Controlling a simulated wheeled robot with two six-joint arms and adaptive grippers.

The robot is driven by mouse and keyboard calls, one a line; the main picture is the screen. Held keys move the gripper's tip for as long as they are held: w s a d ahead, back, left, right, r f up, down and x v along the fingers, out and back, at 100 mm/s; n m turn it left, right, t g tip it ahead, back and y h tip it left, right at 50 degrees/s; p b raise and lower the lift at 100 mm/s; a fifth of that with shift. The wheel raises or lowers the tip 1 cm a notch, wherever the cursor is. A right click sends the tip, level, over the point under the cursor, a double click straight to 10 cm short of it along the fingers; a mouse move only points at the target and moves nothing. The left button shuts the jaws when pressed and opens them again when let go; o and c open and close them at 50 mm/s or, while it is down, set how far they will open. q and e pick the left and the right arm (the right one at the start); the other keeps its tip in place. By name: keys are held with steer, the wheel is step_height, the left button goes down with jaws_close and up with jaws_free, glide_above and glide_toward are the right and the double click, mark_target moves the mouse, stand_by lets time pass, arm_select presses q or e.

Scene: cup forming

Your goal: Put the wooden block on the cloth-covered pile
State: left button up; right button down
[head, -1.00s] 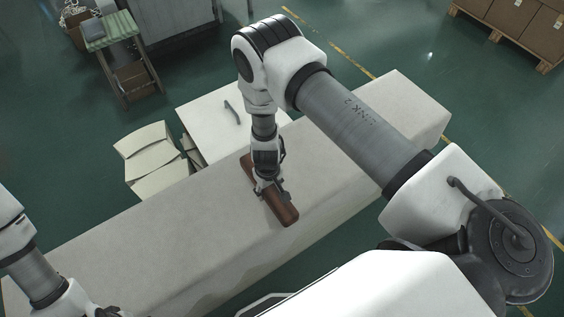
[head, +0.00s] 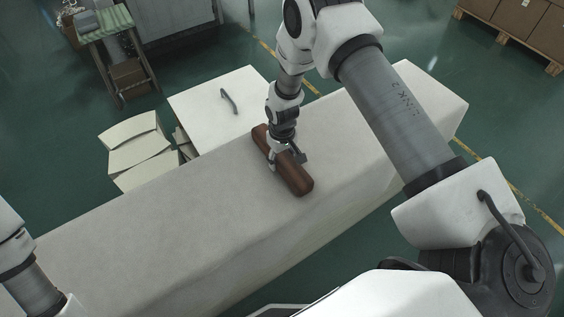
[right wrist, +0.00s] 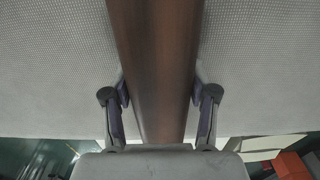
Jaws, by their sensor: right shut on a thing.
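The wooden block (head: 296,178) is a long reddish-brown bar, seen over the far half of the cloth-covered pile in the head view. The pile (head: 150,225) is long, pale and flat-topped, with cloth hanging down its near side. My right gripper (head: 284,160) is shut across the middle of the block; the wrist view also shows its fingers (right wrist: 160,108) on both sides of the block (right wrist: 155,60). White woven cloth (right wrist: 55,70) lies behind it. I cannot tell whether the block touches the cloth. My left arm shows at the left edge, but its gripper is out of view.
A white box with a handle (head: 205,118) and stacks of pale sheets (head: 125,135) stand behind the pile. A small green-topped stand (head: 103,24) is at the upper left. Cartons on a pallet (head: 525,25) are at the upper right. The left part of the pile's top is clear.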

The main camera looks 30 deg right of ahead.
mark_target(282, 155)
steer(key=shift+c, duration=1.6)
jaws_free()
steer(key=shift+r, duration=0.1)
step_height(282, 155, up, 12)
